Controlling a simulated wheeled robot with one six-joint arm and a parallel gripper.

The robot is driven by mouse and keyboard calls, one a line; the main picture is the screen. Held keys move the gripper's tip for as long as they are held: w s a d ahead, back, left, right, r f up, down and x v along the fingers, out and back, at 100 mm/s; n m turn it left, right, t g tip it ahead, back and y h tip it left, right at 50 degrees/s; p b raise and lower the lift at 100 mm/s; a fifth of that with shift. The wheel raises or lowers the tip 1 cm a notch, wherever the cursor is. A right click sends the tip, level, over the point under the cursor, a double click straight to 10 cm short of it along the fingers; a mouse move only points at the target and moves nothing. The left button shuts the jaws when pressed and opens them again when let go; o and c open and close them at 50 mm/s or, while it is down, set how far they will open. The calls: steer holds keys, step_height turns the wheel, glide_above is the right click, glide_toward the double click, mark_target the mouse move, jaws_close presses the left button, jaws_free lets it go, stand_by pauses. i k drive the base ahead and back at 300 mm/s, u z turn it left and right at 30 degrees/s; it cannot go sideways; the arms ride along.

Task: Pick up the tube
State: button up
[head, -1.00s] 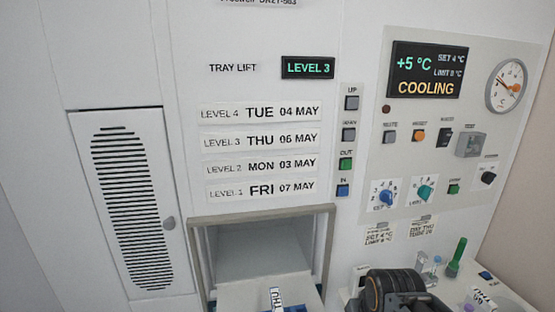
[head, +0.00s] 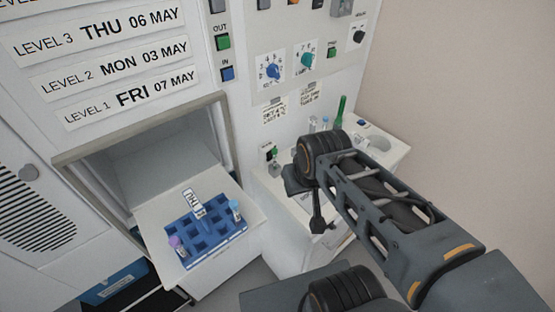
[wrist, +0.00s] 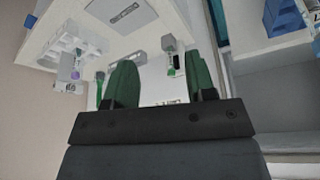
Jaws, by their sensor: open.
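A blue rack (head: 211,237) stands on the white pulled-out tray (head: 236,262) in the head view. It holds a purple-capped tube (head: 177,245) at its left and a blue-capped tube (head: 235,210) at its right. A white label (head: 193,203) stands up at its back. Which tube is meant cannot be told. The blue rack also shows in part at the top right of the wrist view (wrist: 285,18). My gripper (head: 319,222) is to the right of the tray, apart from the rack. In the wrist view its green-padded fingers (wrist: 163,84) are spread with nothing held between them.
A white side bench (head: 290,205) stands right of the tray, with a green tube (head: 340,112) and small tubes at its back. The wrist view shows a white rack with a purple-capped tube (wrist: 76,72). The control panel wall with knobs (head: 273,70) rises behind. The open hatch frame (head: 228,140) borders the tray.

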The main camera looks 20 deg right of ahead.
mark_target(275, 151)
steer(key=k, duration=0.5)
steer(key=u, duration=1.9)
steer(key=k, duration=0.85)
steer(key=z, duration=1.2)
steer(key=i, duration=0.95)
steer(key=u, duration=0.05)
